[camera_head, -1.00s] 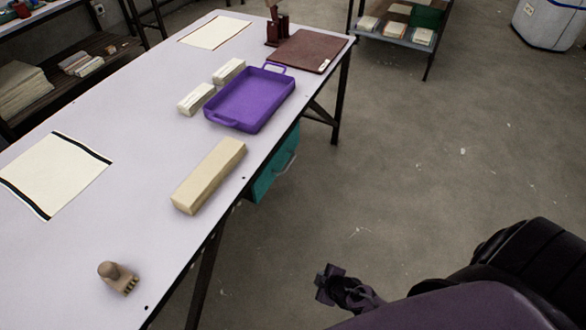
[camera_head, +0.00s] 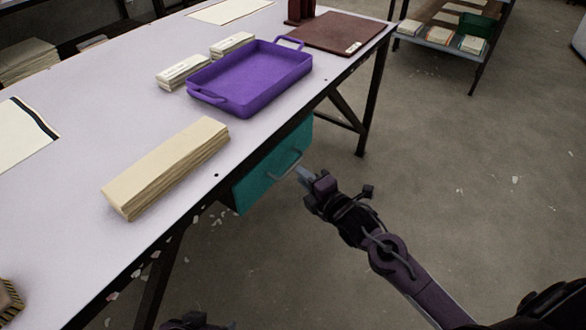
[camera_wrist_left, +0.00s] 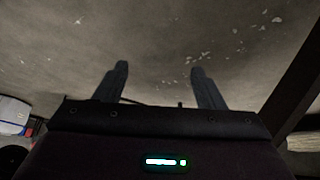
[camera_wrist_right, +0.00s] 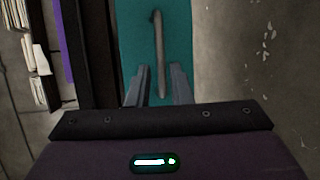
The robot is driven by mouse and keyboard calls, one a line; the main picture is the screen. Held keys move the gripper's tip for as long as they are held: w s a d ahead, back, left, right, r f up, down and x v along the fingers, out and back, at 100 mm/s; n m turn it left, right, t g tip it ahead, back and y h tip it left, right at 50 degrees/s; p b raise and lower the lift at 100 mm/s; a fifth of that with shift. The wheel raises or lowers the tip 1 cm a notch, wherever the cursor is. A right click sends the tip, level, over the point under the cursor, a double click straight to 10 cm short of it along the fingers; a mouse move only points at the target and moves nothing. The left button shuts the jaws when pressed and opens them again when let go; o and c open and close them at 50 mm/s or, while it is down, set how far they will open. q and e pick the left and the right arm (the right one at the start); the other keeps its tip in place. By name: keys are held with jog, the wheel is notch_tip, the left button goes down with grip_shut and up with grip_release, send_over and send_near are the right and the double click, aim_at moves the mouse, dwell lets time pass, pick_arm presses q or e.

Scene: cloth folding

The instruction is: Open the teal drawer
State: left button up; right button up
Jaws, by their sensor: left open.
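The teal drawer (camera_head: 256,178) hangs under the table's right edge and looks shut, its front facing the open floor. Its grey bar handle (camera_head: 287,165) also shows in the right wrist view (camera_wrist_right: 159,50). My right gripper (camera_head: 302,174) is just in front of the drawer, close to the handle. In the right wrist view its fingers (camera_wrist_right: 156,80) are apart, with the handle between them in the picture; I cannot tell whether they touch it. My left gripper (camera_wrist_left: 160,70) is open and empty over the floor; only part of the left arm shows at the head view's bottom edge.
On the white table (camera_head: 95,100) are a purple tray (camera_head: 250,78), a long beige folded stack (camera_head: 165,165), two small white stacks and a brown board (camera_head: 335,32). A black table leg (camera_head: 160,270) stands near my left arm. The floor at right is clear.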

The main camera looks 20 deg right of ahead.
aim_at(292, 165)
pick_arm(q)
jog(key=shift+w+d+r+t+h+b, duration=0.2)
jog(key=shift+w+d+r+t, duration=0.15)
jog(key=shift+w+r+t, duration=0.25)
jog(key=shift+w+d+r+t+h+b, duration=0.2)
jog(key=shift+w+d+r+t, duration=0.15)
jog(key=shift+w, duration=0.4)
jog(key=shift+w+d+r+t+h+b, duration=0.2)
jog(key=shift+w+d+r+t, duration=0.1)
jog(key=shift+w+r+t, duration=0.3)
pick_arm(e)
jog(key=shift+x, duration=3.05)
pick_arm(q)
jog(key=shift+w, duration=0.1)
jog(key=shift+f, duration=0.1)
pick_arm(e)
grip_shut()
